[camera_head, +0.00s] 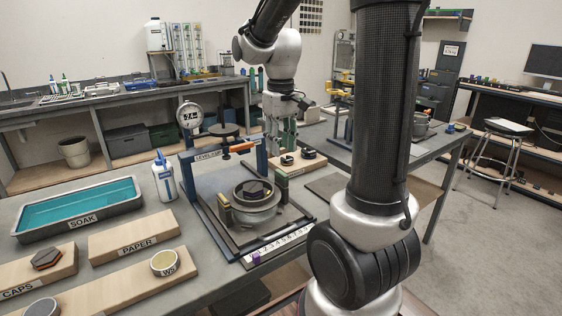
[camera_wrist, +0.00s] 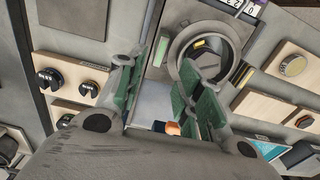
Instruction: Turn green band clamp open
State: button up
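I cannot pick out a green band clamp for certain in either view. The blue lever frame (camera_head: 187,165) stands on the bench, with a round dial on its left post. A lever with an orange handle (camera_head: 243,147) reaches right across it; an orange end also shows between my fingers in the wrist view (camera_wrist: 172,128). A round grey pot (camera_head: 254,212) with a dark centre sits on the frame's base. My gripper (camera_head: 280,138) points down just right of the orange handle. Its green-padded fingers (camera_wrist: 168,100) stand apart, with nothing visibly held. My fingers hide part of the frame.
Left of the frame stand a white bottle (camera_head: 164,177), a teal soak tray (camera_head: 78,208) and wooden PAPER (camera_head: 135,235) and CAPS boards. A numbered strip (camera_head: 280,242) runs along the frame's front.

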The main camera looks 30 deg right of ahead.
notch_tip(320, 180, up, 4)
jog(key=shift+f, duration=0.1)
dwell(0.5)
jog(key=s+a+t, duration=0.1)
jog(key=s+t, duration=0.1)
jog(key=s, duration=0.6)
jog(key=s+a+r+t, duration=0.1)
jog(key=s+t, duration=0.1)
jog(key=s, duration=0.6)
jog(key=shift+s+a+m, duration=0.3)
jog(key=shift+s, duration=0.05)
